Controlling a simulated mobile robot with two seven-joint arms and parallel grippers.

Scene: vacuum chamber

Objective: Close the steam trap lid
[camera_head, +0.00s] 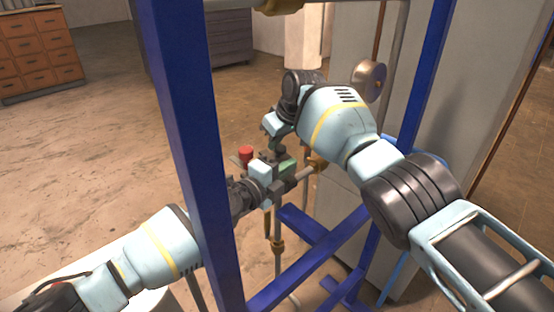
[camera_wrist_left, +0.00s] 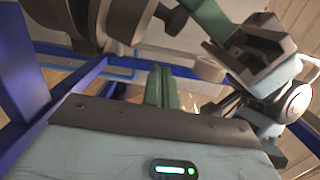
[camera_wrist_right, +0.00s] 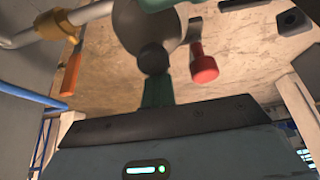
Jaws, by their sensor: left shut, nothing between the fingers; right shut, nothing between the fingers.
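The steam trap is mostly hidden behind my grippers in the head view; a red knob (camera_head: 246,153) shows beside them. In the right wrist view a rounded grey metal body (camera_wrist_right: 150,25) with a dark round knob (camera_wrist_right: 153,58) is in front of the fingers, and the red knob (camera_wrist_right: 202,65) is right of it. I cannot tell how far the lid is open. My left gripper (camera_head: 288,165), with green fingers, is shut and empty close to the trap. My right gripper (camera_head: 274,145) points down close above it, shut and empty. Its fingers (camera_wrist_right: 158,92) appear near the dark knob; contact is unclear.
A blue frame post (camera_head: 185,130) stands in front of my left arm, and another post (camera_head: 427,75) is at the right. A pipe with a brass fitting (camera_head: 318,163) runs beside the grippers. A grey cabinet (camera_head: 450,120) stands at the right. Wooden drawers (camera_head: 38,50) are far left.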

